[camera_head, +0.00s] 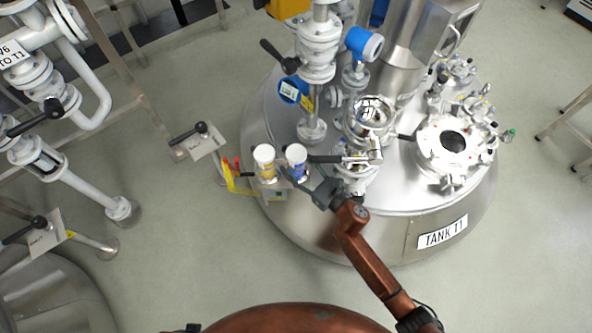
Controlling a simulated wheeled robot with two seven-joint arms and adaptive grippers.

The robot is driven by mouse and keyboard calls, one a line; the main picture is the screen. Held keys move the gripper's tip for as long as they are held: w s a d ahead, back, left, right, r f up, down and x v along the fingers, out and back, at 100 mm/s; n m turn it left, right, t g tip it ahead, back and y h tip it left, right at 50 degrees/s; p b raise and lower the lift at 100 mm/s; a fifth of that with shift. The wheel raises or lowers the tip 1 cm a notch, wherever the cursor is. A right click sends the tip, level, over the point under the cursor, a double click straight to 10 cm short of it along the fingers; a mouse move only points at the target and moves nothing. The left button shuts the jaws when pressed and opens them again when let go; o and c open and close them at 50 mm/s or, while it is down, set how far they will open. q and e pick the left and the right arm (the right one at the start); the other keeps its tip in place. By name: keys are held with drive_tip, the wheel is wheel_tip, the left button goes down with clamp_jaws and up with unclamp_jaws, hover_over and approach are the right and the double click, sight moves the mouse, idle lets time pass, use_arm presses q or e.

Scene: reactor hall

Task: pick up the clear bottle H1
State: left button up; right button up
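Two small white-capped bottles stand side by side on a small shelf at the front left of the tank in the head view. The left bottle (265,163) has a yellowish band, and the right bottle (297,160) has a blue one. Their labels are too small to read, so I cannot tell which is H1. My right gripper (300,181), dark grey on a copper arm, is at the lower front of the blue-banded bottle. Its fingertips are partly hidden, and I cannot tell whether they grip it. My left gripper is not in view.
The steel tank (385,238) marked TANK T1 carries valves, a blue-capped instrument (364,43) and a round hatch (453,141). A black-handled lever (330,159) is close right of the bottles. Red-and-yellow parts (229,172) are to their left. White pipework (75,185) stands at left.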

drive_tip(key=c, duration=1.2)
clamp_jaws()
drive_tip(key=shift+r, duration=0.15)
